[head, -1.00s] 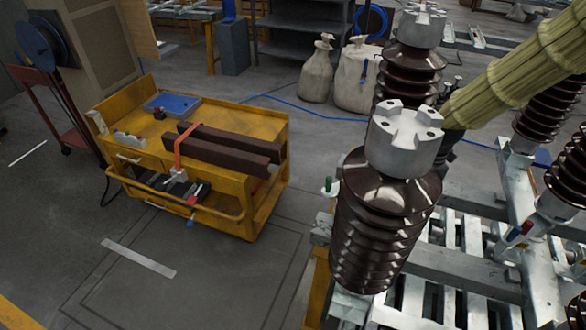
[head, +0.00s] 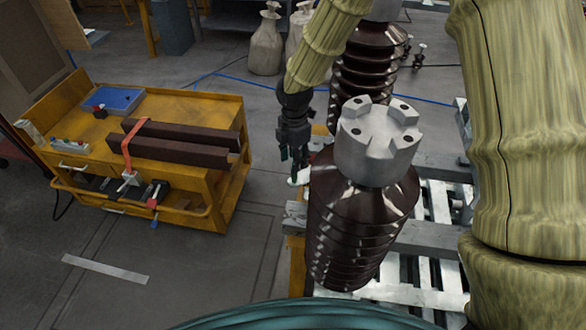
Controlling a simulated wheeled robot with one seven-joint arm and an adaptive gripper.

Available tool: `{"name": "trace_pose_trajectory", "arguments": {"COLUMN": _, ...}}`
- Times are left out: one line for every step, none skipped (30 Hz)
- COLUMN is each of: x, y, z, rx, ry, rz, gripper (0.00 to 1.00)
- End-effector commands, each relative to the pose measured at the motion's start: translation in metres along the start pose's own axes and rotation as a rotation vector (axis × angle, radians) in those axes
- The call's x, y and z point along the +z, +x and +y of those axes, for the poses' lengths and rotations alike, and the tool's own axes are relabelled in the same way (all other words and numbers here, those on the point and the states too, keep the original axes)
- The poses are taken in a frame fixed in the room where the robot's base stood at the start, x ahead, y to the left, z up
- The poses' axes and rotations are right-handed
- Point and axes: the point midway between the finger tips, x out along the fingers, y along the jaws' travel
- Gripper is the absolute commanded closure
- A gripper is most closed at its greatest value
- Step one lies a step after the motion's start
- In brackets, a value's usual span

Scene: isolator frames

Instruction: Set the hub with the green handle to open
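The pale hub (head: 303,175) shows in the head view at the left end of the grey steel frame, just left of the large brown insulator. Its green handle, seen clearly earlier, is now mostly or wholly hidden by my gripper. My gripper (head: 294,172) is dark and points down, with its fingertips right at the hub. Whether the fingers touch the handle, and whether they are open or shut, is too small and dark to tell. How the handle is turned cannot be seen.
The brown ribbed insulator (head: 362,215) with a grey metal cap (head: 378,142) stands close right of my gripper. A second insulator (head: 372,75) stands behind. A yellow cart (head: 190,190) with dark bars (head: 185,150) is at left. Floor between cart and frame is clear.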

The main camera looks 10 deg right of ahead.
Motion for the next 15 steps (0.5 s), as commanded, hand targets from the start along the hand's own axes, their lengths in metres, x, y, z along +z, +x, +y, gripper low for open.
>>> {"name": "trace_pose_trajectory", "arguments": {"x": 0.000, "y": 0.006, "z": -0.001, "rx": -0.003, "ry": -0.001, "rz": -0.001, "gripper": 0.60}}
{"name": "trace_pose_trajectory", "arguments": {"x": 0.000, "y": 0.009, "z": -0.001, "rx": -0.003, "ry": -0.001, "rz": -0.001, "gripper": 0.60}}
{"name": "trace_pose_trajectory", "arguments": {"x": 0.000, "y": 0.014, "z": 0.000, "rx": -0.003, "ry": -0.001, "rz": -0.001, "gripper": 0.60}}
{"name": "trace_pose_trajectory", "arguments": {"x": 0.000, "y": 0.018, "z": 0.000, "rx": -0.002, "ry": 0.000, "rz": -0.001, "gripper": 0.60}}
{"name": "trace_pose_trajectory", "arguments": {"x": 0.000, "y": 0.021, "z": 0.000, "rx": -0.003, "ry": -0.001, "rz": -0.001, "gripper": 0.60}}
{"name": "trace_pose_trajectory", "arguments": {"x": 0.000, "y": 0.027, "z": 0.000, "rx": -0.003, "ry": -0.001, "rz": 0.000, "gripper": 0.60}}
{"name": "trace_pose_trajectory", "arguments": {"x": -0.001, "y": 0.030, "z": 0.000, "rx": -0.002, "ry": -0.001, "rz": 0.000, "gripper": 0.60}}
{"name": "trace_pose_trajectory", "arguments": {"x": -0.001, "y": 0.033, "z": 0.000, "rx": -0.002, "ry": -0.002, "rz": 0.000, "gripper": 0.60}}
{"name": "trace_pose_trajectory", "arguments": {"x": -0.001, "y": 0.038, "z": -0.001, "rx": -0.003, "ry": -0.002, "rz": -0.001, "gripper": 0.60}}
{"name": "trace_pose_trajectory", "arguments": {"x": -0.001, "y": 0.041, "z": -0.001, "rx": -0.003, "ry": -0.002, "rz": -0.001, "gripper": 0.60}}
{"name": "trace_pose_trajectory", "arguments": {"x": -0.001, "y": 0.044, "z": 0.000, "rx": -0.002, "ry": -0.002, "rz": -0.001, "gripper": 0.60}}
{"name": "trace_pose_trajectory", "arguments": {"x": -0.001, "y": 0.047, "z": 0.000, "rx": -0.001, "ry": -0.002, "rz": -0.001, "gripper": 0.60}}
{"name": "trace_pose_trajectory", "arguments": {"x": -0.001, "y": 0.049, "z": 0.000, "rx": -0.001, "ry": -0.001, "rz": -0.001, "gripper": 0.60}}
{"name": "trace_pose_trajectory", "arguments": {"x": 0.000, "y": 0.052, "z": 0.000, "rx": -0.002, "ry": -0.001, "rz": -0.001, "gripper": 0.60}}
{"name": "trace_pose_trajectory", "arguments": {"x": 0.000, "y": 0.054, "z": 0.000, "rx": -0.002, "ry": -0.001, "rz": -0.001, "gripper": 0.60}}
